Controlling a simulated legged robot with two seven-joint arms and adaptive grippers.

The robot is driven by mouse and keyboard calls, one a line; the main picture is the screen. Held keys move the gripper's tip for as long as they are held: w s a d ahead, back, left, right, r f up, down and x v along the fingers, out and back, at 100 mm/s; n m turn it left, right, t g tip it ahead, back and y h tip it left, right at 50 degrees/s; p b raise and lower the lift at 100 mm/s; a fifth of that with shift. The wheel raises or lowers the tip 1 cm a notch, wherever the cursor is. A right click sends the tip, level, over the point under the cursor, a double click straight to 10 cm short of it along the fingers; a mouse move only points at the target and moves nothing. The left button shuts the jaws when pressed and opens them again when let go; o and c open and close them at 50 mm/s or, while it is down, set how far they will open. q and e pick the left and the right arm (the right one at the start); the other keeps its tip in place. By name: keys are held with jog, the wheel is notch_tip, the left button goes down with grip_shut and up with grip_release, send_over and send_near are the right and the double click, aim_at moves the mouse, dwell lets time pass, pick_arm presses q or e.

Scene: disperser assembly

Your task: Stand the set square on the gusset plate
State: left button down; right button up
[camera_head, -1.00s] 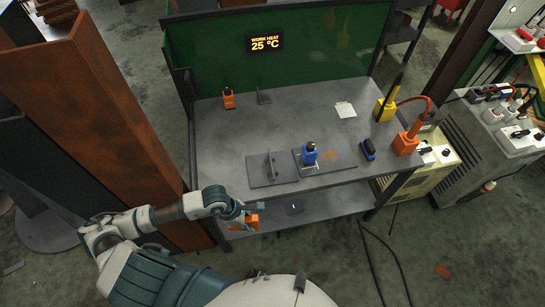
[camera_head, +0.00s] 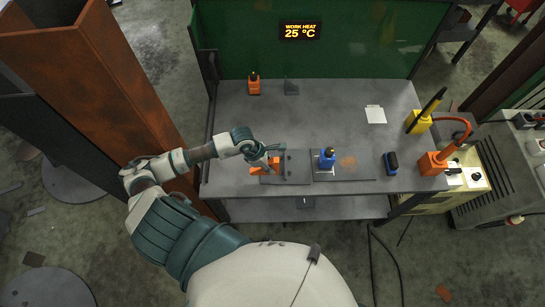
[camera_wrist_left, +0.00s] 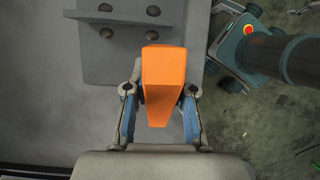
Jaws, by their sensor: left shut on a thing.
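The orange block that I take to be the set square (camera_wrist_left: 164,75) is between the fingers of my left gripper (camera_wrist_left: 158,92), which is shut on it. In the head view my left gripper (camera_head: 268,169) holds the orange set square (camera_head: 260,189) at the near left of the workbench. The grey plate with an upright part and round bolt heads, which I take to be the gusset plate (camera_head: 297,167), lies beside it; it also shows in the left wrist view (camera_wrist_left: 95,60). The block overlaps the plate's near edge in that view; contact cannot be told. My right gripper is not in view.
A blue tool with a dark top (camera_head: 327,158) stands on another flat plate (camera_head: 362,173) to the right. A dark blue tool (camera_head: 391,163) and an orange clamp-like device (camera_head: 433,162) are farther right. An orange bottle-like thing (camera_head: 254,86) stands behind. The bench middle is clear.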

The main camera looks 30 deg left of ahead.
pick_arm(q)
jog(key=w, duration=0.1)
jog(key=w+a, duration=0.1)
jog(key=w, duration=0.2)
jog(key=shift+w+a+f, duration=0.25)
jog(key=shift+w, duration=0.1)
notch_tip(320, 180, down, 3)
jog(key=shift+r+p, duration=0.1)
jog(key=shift+p, duration=0.5)
jog(key=shift+f, duration=0.35)
jog(key=c, duration=1)
grip_release()
jog(key=shift+o, duration=0.2)
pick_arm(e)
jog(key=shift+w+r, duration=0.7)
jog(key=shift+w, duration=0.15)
